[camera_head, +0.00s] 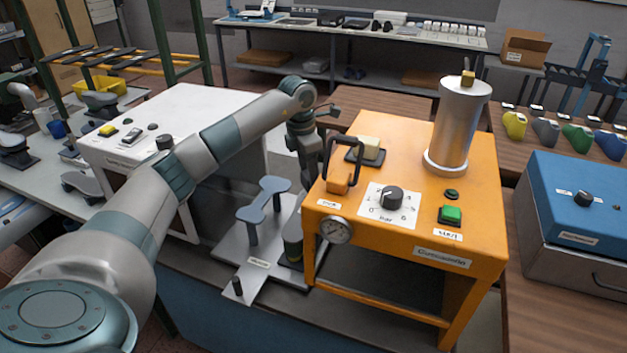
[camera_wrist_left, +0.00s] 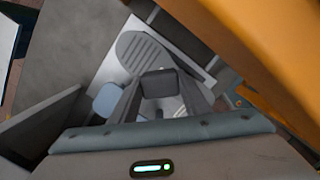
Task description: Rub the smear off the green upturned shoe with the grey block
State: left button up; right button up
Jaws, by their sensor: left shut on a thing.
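My left gripper (camera_wrist_left: 158,100) is shut on a dark grey block (camera_wrist_left: 160,82) in the left wrist view. The block is over the near end of a ridged grey sole (camera_wrist_left: 140,48), facing up; I cannot tell whether they touch. In the head view, a dark greenish upright form (camera_head: 293,238), probably the upturned shoe on its stand, shows beside the orange machine. My left arm reaches down there, its fingertips hidden behind the machine. I cannot make out any smear. My right gripper is not in view.
The orange machine (camera_head: 470,205) stands close on the right of my left wrist. A blue-grey footrest (camera_head: 264,197) stands on the metal base plate (camera_head: 230,246) to the left. A white cabinet (camera_head: 190,105) is further left. Several coloured shoes, one green (camera_head: 577,138), sit at right.

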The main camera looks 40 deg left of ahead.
pick_arm(q)
jog(key=shift+w+r, duration=0.1)
jog(key=shift+r, duration=0.65)
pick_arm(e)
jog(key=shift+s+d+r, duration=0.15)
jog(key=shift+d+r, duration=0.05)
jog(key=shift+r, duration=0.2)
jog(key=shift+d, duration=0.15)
